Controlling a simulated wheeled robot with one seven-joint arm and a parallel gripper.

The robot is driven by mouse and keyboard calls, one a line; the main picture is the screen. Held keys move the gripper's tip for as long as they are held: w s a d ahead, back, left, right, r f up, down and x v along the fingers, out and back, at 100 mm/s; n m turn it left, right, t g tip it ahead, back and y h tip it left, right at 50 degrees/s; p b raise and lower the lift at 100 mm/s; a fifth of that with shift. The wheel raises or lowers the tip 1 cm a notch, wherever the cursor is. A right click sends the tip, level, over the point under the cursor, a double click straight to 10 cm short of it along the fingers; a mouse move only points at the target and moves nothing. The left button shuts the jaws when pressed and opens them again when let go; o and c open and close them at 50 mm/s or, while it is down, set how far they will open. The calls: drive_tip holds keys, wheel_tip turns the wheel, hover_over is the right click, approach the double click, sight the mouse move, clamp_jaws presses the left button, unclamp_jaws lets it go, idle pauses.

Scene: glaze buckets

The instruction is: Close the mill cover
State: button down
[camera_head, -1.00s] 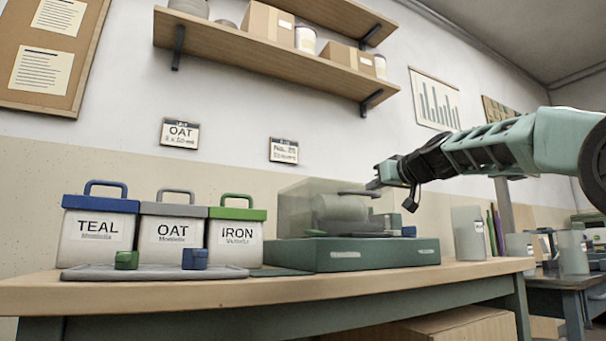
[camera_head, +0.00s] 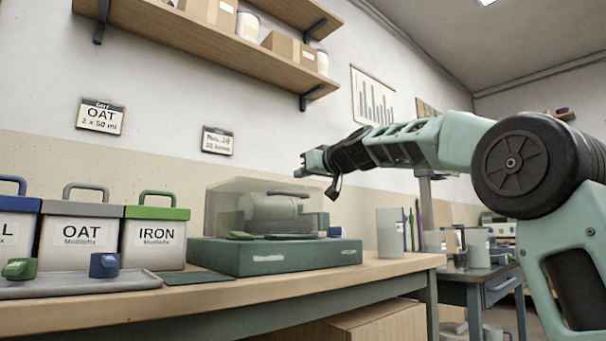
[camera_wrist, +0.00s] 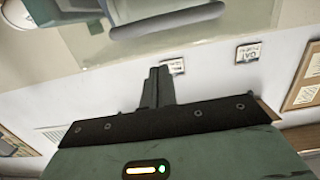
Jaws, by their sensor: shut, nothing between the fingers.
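The mill sits on a dark green base (camera_head: 270,257) on the bench. Its clear cover (camera_head: 228,205) stands over the base around a grey drum (camera_head: 268,207) and appears lowered onto it. A dark handle bar (camera_head: 290,193) lies at the cover's upper right. My gripper (camera_head: 303,168) is above and just right of the handle, apart from it and empty. In the wrist view my gripper (camera_wrist: 160,78) shows its fingers together, with the grey handle bar (camera_wrist: 165,32) and part of the clear cover (camera_wrist: 90,45) beyond them.
A grey container (camera_head: 390,233) stands to the right. A wooden shelf (camera_head: 220,45) is above.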

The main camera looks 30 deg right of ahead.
drive_tip(key=f+b+v, duration=0.2)
drive_tip(key=b+v, duration=0.1)
drive_tip(key=v, duration=0.6)
drive_tip(key=shift+s, duration=0.5)
